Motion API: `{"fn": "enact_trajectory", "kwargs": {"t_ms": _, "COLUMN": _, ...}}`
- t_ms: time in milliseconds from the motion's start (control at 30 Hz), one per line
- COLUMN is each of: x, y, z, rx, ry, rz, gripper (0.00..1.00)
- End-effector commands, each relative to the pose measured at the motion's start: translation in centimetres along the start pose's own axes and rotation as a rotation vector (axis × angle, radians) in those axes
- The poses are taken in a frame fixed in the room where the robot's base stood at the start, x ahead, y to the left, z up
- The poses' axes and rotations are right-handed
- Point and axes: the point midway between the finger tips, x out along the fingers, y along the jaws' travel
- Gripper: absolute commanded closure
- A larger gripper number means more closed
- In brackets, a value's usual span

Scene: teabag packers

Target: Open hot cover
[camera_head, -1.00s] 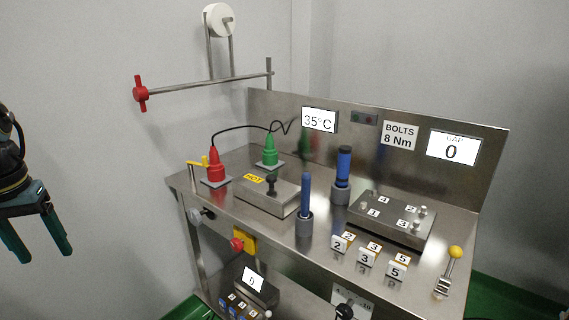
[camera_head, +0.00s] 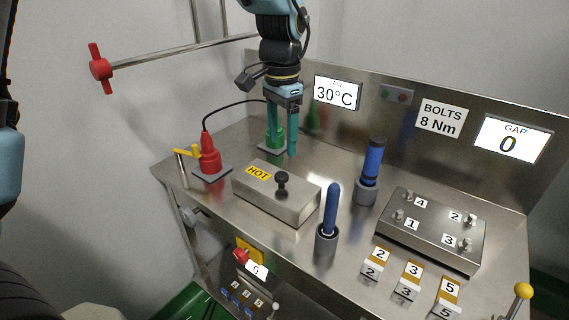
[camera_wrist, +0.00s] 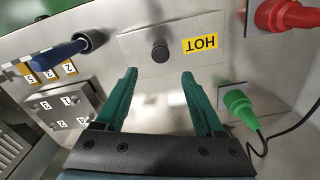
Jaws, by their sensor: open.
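The hot cover (camera_head: 259,196) is a low steel box with a yellow HOT label and a black knob (camera_head: 282,180) on its top. It sits on the steel bench and looks closed. In the wrist view the cover (camera_wrist: 185,34) lies beyond the fingertips, with its knob (camera_wrist: 159,51) roughly between them in the picture. My gripper (camera_head: 283,148) is open and empty, pointing down, above and behind the cover in the head view. It also shows in the wrist view (camera_wrist: 160,75), with its green fingers apart and clear of the knob.
A green connector (camera_head: 275,138) stands close to my fingers, and a red connector (camera_head: 210,158) with a cable stands left of the cover. Blue-handled tools (camera_head: 331,210) (camera_head: 371,165) stand in holders to the right. A bolted plate (camera_head: 437,222) lies further right. A display (camera_head: 337,92) reads 30°C.

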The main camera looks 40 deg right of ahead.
Motion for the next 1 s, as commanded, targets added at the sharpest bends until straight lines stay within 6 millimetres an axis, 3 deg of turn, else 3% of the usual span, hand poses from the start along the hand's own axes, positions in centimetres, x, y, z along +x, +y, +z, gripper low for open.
{"fn": "enact_trajectory", "kwargs": {"t_ms": 300, "x": 5.8, "y": 0.1, "z": 0.2, "rx": -0.001, "ry": -0.005, "rz": 0.002, "gripper": 0.30}}
{"fn": "enact_trajectory", "kwargs": {"t_ms": 500, "x": 8.0, "y": 0.0, "z": 0.1, "rx": -0.001, "ry": -0.003, "rz": 0.001, "gripper": 0.30}}
{"fn": "enact_trajectory", "kwargs": {"t_ms": 867, "x": 8.5, "y": 0.0, "z": 0.1, "rx": -0.002, "ry": 0.000, "rz": 0.000, "gripper": 0.30}}
{"fn": "enact_trajectory", "kwargs": {"t_ms": 1000, "x": 8.5, "y": 0.0, "z": 0.1, "rx": -0.002, "ry": 0.000, "rz": 0.000, "gripper": 0.44}}
